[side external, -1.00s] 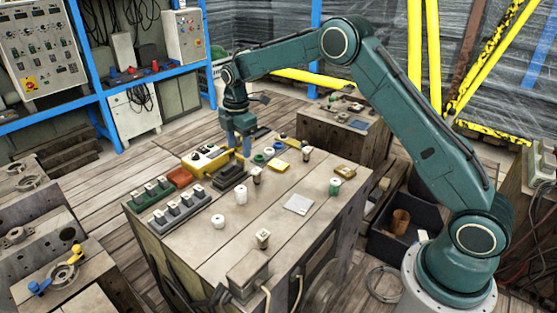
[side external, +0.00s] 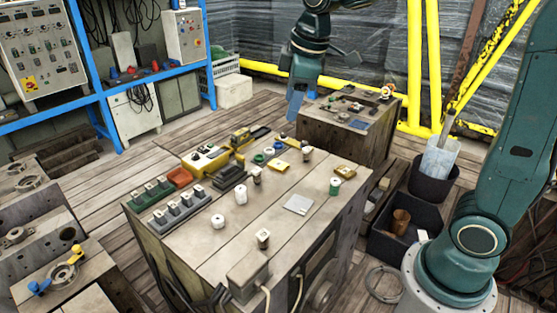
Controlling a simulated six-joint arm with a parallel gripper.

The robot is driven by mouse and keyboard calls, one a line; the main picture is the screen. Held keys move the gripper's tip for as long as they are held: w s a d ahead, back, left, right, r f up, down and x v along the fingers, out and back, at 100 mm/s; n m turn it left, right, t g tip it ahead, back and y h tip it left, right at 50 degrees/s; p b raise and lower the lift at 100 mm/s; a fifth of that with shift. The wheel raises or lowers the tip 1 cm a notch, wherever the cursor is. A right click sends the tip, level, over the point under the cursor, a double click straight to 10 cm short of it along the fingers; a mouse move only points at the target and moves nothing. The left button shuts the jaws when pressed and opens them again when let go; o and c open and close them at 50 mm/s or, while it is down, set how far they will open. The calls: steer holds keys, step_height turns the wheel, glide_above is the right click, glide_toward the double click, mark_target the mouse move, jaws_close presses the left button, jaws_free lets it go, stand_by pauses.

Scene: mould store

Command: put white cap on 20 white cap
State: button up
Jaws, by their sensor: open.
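Two white round pieces stand on the wooden table: one white piece (side external: 218,221) at the front left and another white piece (side external: 241,194) just behind it. Several small white-topped pieces with dark sides also stand there, such as one piece (side external: 263,237) near the front, one (side external: 257,175) mid-table and one (side external: 306,153) farther back. I cannot tell which is the white cap or which is marked 20. My gripper (side external: 295,112) is raised behind the table's back edge, pointing down, open and apart from all these pieces.
The wooden table (side external: 315,226) also holds a red block (side external: 179,177), a grey rack (side external: 180,210), a yellow device (side external: 205,158), a green-banded cylinder (side external: 335,187) and a pale flat plate (side external: 298,204). A second block (side external: 360,145) stands behind. A dark bin (side external: 385,240) sits at right.

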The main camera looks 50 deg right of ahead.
steer(key=s+a+f+m+t, duration=0.1)
steer(key=s+m, duration=0.6)
steer(key=s, duration=1.3)
steer(key=shift+s+f+m+t, duration=0.4)
steer(key=shift+t, duration=0.3)
